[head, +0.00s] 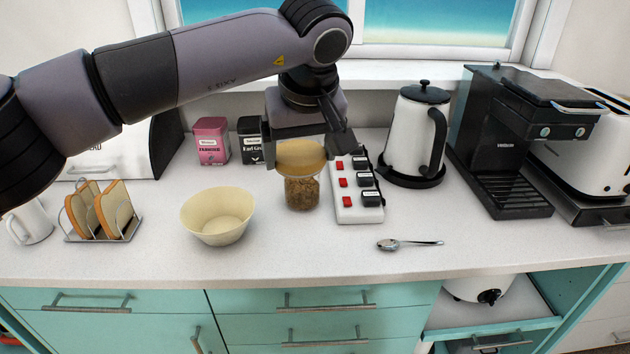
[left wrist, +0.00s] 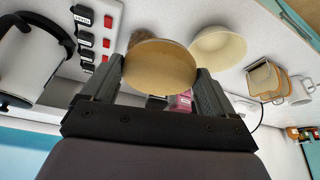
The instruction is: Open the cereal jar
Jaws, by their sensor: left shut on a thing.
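The cereal jar (head: 302,193) is a clear jar with brown cereal inside, upright on the white counter. Its round tan lid (head: 301,153) is at the jar's top, between the fingers of my left gripper (head: 303,148). The left gripper points down from above and is shut on the lid. In the left wrist view the lid (left wrist: 160,66) sits between the two fingers (left wrist: 157,80) and hides most of the jar. I cannot tell whether a gap separates lid and jar. My right gripper is not in view.
A cream bowl (head: 218,217) stands left of the jar, and a white socket strip (head: 357,211) lies close on its right. A kettle (head: 413,135), spoon (head: 408,244), toast rack (head: 103,212) and tea tins (head: 211,141) are nearby. The counter in front of the jar is clear.

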